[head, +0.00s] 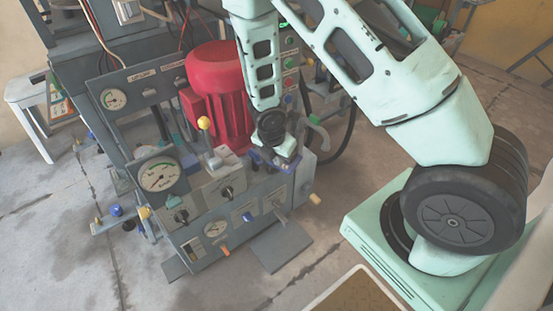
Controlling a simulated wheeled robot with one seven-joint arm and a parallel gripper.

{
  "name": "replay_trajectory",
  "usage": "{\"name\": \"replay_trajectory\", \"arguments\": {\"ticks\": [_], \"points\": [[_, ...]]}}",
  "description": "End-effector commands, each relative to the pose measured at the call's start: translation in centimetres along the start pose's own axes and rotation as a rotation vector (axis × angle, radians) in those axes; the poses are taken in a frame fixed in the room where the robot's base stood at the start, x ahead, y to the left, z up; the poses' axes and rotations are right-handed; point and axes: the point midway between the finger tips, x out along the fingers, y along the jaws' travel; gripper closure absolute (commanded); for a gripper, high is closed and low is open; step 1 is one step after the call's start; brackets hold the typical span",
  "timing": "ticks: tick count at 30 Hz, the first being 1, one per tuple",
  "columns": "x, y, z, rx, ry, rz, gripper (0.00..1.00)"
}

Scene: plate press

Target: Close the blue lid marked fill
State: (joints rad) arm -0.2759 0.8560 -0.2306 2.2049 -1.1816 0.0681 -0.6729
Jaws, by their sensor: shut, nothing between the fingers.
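A small blue-violet part (257,160) shows on the right end of the press's top, right under and beside my gripper (279,160). It may be the blue lid; its mark is too small to read, and my gripper covers part of it. My gripper is shut and holds nothing. It points down at this corner of the press, very close to the blue part; I cannot tell whether they touch. I cannot tell how far the lid stands open.
The grey press (240,205) carries a red motor (217,90), gauges (160,175) and a yellow-knobbed lever (205,124) left of my gripper. A green curved handle (319,132) stands close on the right. A small blue cap (116,210) sits low at left.

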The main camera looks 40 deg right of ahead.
Motion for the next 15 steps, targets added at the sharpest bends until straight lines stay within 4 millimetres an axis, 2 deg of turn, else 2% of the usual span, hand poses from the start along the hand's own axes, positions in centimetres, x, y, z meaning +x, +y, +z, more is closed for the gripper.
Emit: {"name": "replay_trajectory", "arguments": {"ticks": [1,7,9,15], "points": [[1.9,0.0,-0.2,-0.002,-0.001,-0.001,1.00],[5.9,0.0,-0.2,-0.002,-0.001,-0.001,1.00],[5.3,0.0,1.3,0.007,0.001,0.001,1.00],[5.8,0.0,3.3,0.002,0.001,0.000,1.00]]}}
